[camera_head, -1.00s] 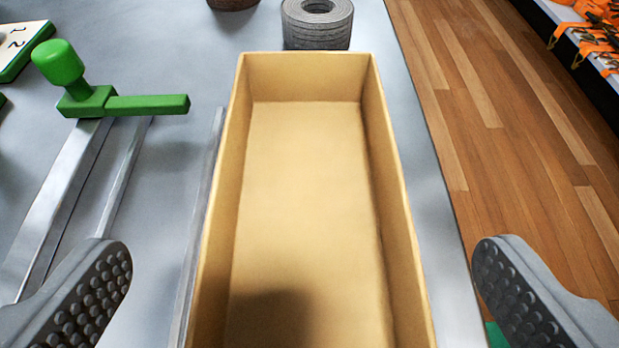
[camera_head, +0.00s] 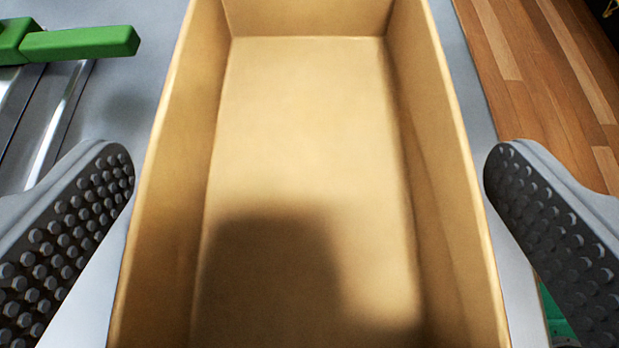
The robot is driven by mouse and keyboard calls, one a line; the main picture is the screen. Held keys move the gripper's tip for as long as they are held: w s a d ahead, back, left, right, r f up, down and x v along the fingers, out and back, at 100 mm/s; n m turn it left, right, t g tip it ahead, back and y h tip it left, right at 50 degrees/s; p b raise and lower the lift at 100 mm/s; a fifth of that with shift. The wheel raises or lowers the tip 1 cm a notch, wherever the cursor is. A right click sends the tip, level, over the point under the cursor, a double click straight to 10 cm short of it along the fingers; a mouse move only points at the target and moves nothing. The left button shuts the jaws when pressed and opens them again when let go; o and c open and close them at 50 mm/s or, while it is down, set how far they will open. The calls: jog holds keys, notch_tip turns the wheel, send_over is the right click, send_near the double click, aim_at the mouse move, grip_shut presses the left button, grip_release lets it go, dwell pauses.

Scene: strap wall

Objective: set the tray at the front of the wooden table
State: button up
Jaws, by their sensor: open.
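The tray (camera_head: 312,120) is a long, empty, tan open box that fills the middle of the view. It rests on a grey surface, and its near end is cut off by the bottom of the picture. My gripper (camera_head: 309,170) is open, with one studded grey finger on each side of the tray. Both fingers look apart from its long walls. A dark shadow falls on the tray's floor. I cannot make out the wooden table as such.
A green-handled metal tool (camera_head: 80,42) lies on the grey surface (camera_head: 125,105) at the left. A wooden plank floor (camera_head: 550,75) lies beyond the surface's right edge. A green thing (camera_head: 556,315) shows partly below the right finger.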

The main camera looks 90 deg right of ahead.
jog(key=c, duration=1.1)
jog(key=shift+o, duration=0.2)
jog(key=shift+r, duration=0.1)
